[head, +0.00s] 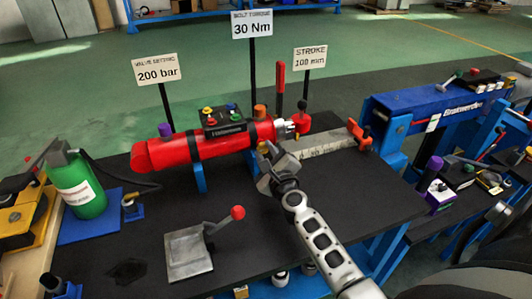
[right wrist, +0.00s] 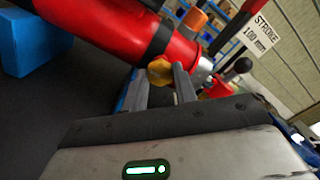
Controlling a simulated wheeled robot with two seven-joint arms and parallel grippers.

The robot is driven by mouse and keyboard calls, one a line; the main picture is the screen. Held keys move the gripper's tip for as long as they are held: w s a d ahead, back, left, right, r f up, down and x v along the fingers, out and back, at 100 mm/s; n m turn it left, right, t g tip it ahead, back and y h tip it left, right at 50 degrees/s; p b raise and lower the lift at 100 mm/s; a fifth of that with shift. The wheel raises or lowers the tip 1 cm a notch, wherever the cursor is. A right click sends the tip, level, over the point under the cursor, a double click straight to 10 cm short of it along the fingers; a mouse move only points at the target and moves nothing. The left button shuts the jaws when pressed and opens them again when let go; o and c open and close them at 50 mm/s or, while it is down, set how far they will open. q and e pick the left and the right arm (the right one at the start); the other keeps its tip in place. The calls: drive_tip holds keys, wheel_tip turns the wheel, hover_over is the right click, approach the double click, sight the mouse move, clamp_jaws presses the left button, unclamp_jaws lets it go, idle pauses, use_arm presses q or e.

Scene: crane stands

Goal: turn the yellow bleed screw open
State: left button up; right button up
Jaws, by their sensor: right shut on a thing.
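The red cylinder (head: 205,146) lies across blue supports on the dark bench. The yellow bleed screw (right wrist: 160,70) shows in the right wrist view on the near lower side of the cylinder, close to its silver rod end. My right gripper (head: 268,168) reaches up to that end of the cylinder. In the right wrist view its two fingers (right wrist: 162,85) are closed around the screw, one on each side. My left gripper is not in view.
A grey plate with a red-knobbed lever (head: 190,250) stands on the near bench. A green bottle (head: 76,185) is at left. A steel ruler block (head: 322,142) lies right of the cylinder. Signs on posts stand behind. A blue crane arm (head: 437,108) is at right.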

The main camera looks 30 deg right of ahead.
drive_tip(key=shift+f+n, duration=0.15)
drive_tip(key=shift+n, duration=0.65)
drive_tip(key=o, duration=1)
drive_tip(key=shift+s, duration=0.1)
use_arm(q)
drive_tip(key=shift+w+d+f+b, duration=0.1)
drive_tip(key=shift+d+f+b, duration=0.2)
drive_tip(key=shift+b, duration=0.65)
use_arm(e)
drive_tip(key=v, duration=1.6)
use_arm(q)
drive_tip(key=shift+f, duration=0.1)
